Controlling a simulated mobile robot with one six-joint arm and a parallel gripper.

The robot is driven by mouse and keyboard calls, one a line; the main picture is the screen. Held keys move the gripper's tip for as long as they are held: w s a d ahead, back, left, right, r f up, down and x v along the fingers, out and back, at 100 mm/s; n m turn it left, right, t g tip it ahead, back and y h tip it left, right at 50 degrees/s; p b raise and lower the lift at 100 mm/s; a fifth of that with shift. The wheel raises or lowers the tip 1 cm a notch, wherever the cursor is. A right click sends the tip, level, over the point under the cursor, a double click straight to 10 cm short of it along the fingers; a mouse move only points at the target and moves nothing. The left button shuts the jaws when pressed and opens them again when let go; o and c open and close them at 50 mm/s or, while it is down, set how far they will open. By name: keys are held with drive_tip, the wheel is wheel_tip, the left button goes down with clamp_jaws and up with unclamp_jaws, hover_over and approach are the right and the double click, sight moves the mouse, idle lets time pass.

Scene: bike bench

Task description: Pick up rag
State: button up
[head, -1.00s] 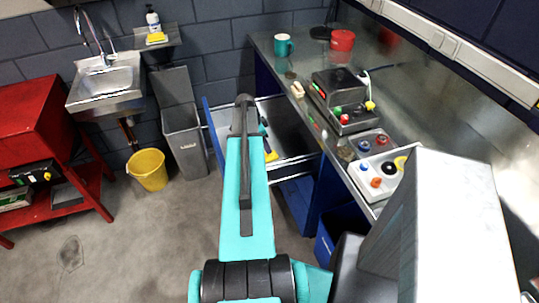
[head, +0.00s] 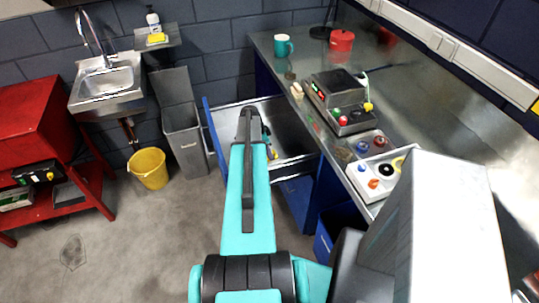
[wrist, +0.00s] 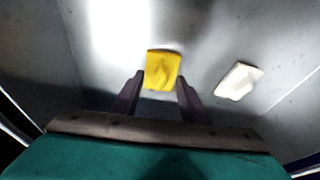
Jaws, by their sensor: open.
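A yellow, cloth-like piece, which looks like the rag (wrist: 162,70), lies on the grey floor of the open drawer (head: 290,130). In the wrist view it shows between and just beyond the fingertips of my gripper (wrist: 160,82). The fingers are apart, one on each side of it, and nothing is visibly held. A white piece (wrist: 238,81) lies to the right, apart from the fingers. In the head view my arm hides most of the gripper, and only a bit of yellow (head: 272,153) shows beside it.
The drawer walls surround my gripper, with the blue drawer front (head: 214,140) on the left. The metal bench (head: 268,45) at right carries a teal mug (head: 284,46), a red pot (head: 341,41) and control boxes (head: 340,104). A yellow bucket (head: 149,168) and grey bin (head: 184,137) stand left.

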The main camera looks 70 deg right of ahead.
clamp_jaws()
drive_tip(key=shift+r, duration=0.2)
idle(0.3)
wheel_tip(320, 180, up, 10)
drive_tip(key=b, duration=0.3)
drive_tip(key=shift+f, duration=0.2)
idle(0.3)
idle(0.6)
